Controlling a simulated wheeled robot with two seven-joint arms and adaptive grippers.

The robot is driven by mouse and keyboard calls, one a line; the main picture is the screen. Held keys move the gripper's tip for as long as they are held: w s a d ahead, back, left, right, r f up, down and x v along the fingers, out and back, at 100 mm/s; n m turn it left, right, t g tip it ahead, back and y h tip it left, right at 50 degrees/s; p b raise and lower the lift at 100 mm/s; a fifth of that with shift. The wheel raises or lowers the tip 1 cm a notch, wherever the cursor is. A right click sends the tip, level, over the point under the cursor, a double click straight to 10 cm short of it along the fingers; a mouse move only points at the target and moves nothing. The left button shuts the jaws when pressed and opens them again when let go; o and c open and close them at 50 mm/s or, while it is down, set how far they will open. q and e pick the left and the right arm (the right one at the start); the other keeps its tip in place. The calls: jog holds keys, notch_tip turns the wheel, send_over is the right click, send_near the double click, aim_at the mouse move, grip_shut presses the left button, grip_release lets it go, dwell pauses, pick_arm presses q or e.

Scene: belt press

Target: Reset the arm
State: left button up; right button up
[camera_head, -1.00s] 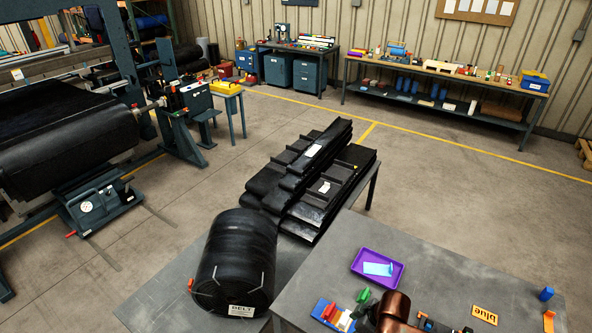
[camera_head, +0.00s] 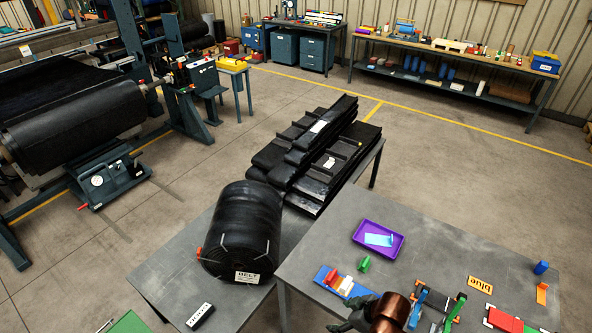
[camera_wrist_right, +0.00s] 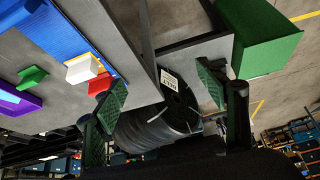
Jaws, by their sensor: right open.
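My right gripper (camera_head: 347,321) is at the bottom edge of the head view, next to my copper-coloured wrist, over the front of the grey table (camera_head: 345,215). In the right wrist view its two ridged dark-green fingers (camera_wrist_right: 165,98) stand wide apart with nothing between them. The black belt roll (camera_wrist_right: 155,128) shows beyond the fingers, apart from them. My left gripper is in neither view.
The belt roll (camera_head: 240,235) lies on the lower table; open floor lies beyond.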

jog(key=s+d+f+m+h, duration=0.25)
jog(key=s+d+m, duration=0.25)
jog(key=s+d, duration=0.5)
jog(key=s+d+f+m+h, duration=0.25)
jog(key=s+d+m, duration=0.25)
jog(key=s+d, duration=0.5)
notch_tip(320, 180, down, 38)
jog(key=f+g+b, duration=0.1)
jog(key=b, duration=0.9)
pick_arm(q)
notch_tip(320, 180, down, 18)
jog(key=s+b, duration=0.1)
jog(key=b, duration=0.7)
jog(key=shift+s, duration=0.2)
pick_arm(e)
jog(key=s+f+n+g, duration=0.1)
jog(key=s+f, duration=1.9)
jog(key=f, duration=0.4)
jog(key=shift+a+g, duration=0.4)
jog(key=shift+s+f, duration=0.1)
